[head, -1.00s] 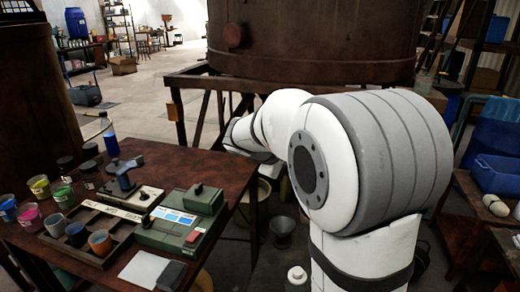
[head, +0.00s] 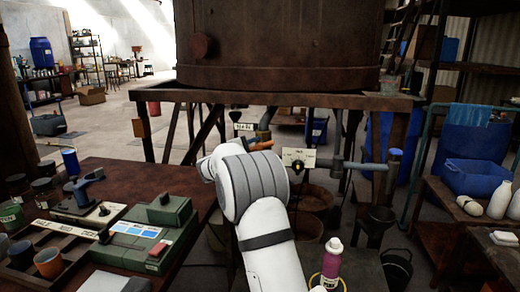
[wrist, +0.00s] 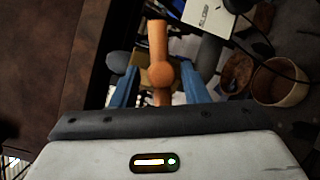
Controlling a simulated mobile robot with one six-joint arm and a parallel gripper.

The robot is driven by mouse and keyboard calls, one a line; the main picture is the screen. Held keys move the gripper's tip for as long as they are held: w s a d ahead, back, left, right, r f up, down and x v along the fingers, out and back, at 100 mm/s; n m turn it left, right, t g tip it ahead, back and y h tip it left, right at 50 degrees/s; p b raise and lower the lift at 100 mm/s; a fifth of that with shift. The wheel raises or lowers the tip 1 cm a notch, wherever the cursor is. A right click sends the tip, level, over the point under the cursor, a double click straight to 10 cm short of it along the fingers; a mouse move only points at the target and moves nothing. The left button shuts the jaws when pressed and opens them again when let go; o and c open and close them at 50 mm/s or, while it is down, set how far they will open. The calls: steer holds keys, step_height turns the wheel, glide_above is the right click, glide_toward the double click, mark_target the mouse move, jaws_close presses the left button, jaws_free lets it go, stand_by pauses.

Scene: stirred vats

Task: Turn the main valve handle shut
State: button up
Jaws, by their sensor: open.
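An orange valve handle (wrist: 158,40) with a round hub stands upright in the wrist view. My gripper (wrist: 160,78) is open, with one blue finger on each side of the handle's lower part. I cannot tell whether either finger touches it. A grey pipe (wrist: 212,48) shows behind the handle. In the head view, a bit of the orange handle (head: 259,146) shows just beyond my arm, below the big rusty vat (head: 285,45). My arm hides the gripper there. The label that would name this valve is not readable.
A second label plate (head: 298,158) and a pipe (head: 358,165) sit right of my arm. A table with a green device (head: 150,232) stands at left. A purple bottle (head: 332,258) stands at front. Blue bins (head: 478,172) are at right.

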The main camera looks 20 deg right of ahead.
steer(key=shift+x, duration=0.8)
steer(key=shift+s, duration=0.1)
steer(key=c, duration=0.9)
